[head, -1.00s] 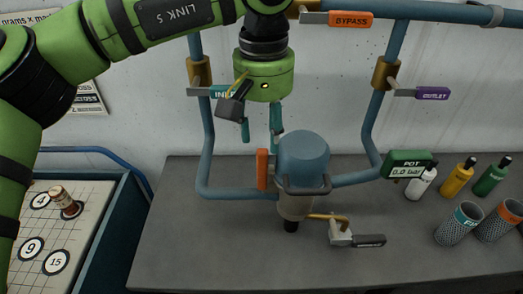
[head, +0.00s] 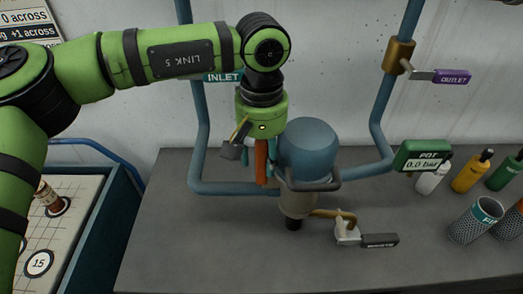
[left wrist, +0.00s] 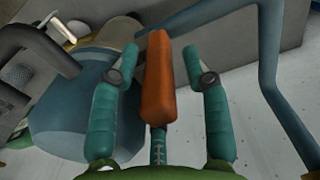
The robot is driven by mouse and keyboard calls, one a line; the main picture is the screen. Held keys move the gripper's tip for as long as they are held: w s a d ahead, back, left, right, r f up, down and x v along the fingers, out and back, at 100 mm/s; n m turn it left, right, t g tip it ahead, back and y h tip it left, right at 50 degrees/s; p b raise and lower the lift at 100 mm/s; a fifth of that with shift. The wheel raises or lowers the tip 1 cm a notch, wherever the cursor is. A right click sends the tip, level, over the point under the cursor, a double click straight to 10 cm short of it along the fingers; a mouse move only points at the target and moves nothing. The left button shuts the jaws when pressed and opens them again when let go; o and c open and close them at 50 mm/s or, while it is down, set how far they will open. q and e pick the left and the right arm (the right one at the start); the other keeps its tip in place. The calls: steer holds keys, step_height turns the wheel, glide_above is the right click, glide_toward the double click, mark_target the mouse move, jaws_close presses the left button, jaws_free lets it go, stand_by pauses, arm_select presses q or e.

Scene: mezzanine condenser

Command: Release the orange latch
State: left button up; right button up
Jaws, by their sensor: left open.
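The orange latch (head: 261,161) is an upright bar on the left side of the blue pot (head: 310,148). In the left wrist view the latch (left wrist: 157,80) stands between the two teal fingers of my left gripper (left wrist: 159,75). There are visible gaps on both sides, so the fingers look open around it and not closed on it. In the head view my left gripper (head: 254,155) points down at the latch, its fingers partly hidden behind the latch. My right gripper does not show.
Blue pipes with the inlet tag (head: 223,77) and outlet valve (head: 438,75) rise behind the pot. The pot gauge (head: 421,156) reads 0.0 bar. A drain lever (head: 365,240) sits in front. Bottles (head: 471,171) and mesh cups (head: 475,221) stand right. The grey bench is clear at left.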

arm_select(q)
steer(key=shift+f, duration=0.15)
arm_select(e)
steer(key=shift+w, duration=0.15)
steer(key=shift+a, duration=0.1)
arm_select(q)
jaws_close()
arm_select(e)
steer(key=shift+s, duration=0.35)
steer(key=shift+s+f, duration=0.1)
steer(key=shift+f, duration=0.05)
